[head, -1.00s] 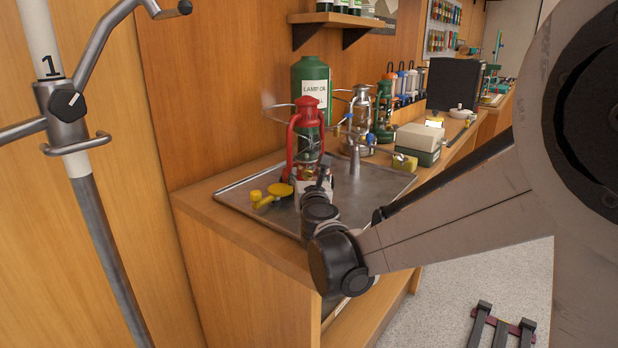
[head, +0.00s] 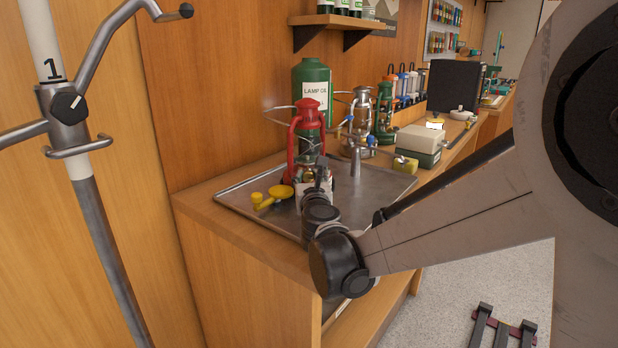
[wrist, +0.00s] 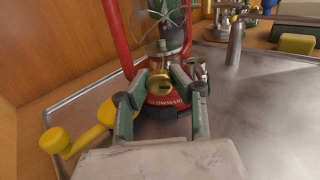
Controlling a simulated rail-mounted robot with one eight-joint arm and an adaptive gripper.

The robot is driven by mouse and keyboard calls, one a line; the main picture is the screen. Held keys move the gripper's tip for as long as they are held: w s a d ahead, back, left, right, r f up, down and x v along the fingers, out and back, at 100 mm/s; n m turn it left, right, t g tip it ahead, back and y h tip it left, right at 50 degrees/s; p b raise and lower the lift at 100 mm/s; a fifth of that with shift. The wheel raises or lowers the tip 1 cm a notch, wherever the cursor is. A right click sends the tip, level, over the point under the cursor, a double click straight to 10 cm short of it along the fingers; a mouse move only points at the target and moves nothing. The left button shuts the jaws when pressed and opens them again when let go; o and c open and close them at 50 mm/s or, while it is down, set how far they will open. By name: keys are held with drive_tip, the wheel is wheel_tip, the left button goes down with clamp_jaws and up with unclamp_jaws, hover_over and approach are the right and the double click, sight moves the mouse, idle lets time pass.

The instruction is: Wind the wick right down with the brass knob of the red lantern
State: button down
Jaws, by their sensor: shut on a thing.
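The red lantern (head: 308,124) stands upright on the metal tray (head: 232,198), in front of the lamp oil container. In the wrist view the lantern's red frame (wrist: 117,38) rises on both sides of its glass, above a base with lettering. The brass knob (wrist: 160,84) sits at the front of the lantern, between my fingers. My gripper (wrist: 158,95) is shut on the brass knob, with one finger on each side of it. In the head view my wrist covers the lantern's base and the knob.
A green lamp oil container (head: 313,80) stands behind the lantern. A silver lantern (head: 361,108) and a green lantern (head: 384,112) stand to the right.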

drive_tip(key=n, duration=0.4)
drive_tip(key=shift+n+p, duration=0.4)
drive_tip(key=shift+n+h, duration=0.3)
drive_tip(key=shift+n, duration=1.7)
drive_tip(key=c, duration=1.4)
unclamp_jaws()
drive_tip(key=shift+c, duration=0.2)
drive_tip(key=shift+s, duration=0.1)
drive_tip(key=s, duration=0.8)
drive_tip(key=s+d, duration=0.1)
drive_tip(key=s, duration=0.2)
drive_tip(key=shift+s+r, duration=0.4)
drive_tip(key=shift+p, duration=0.3)
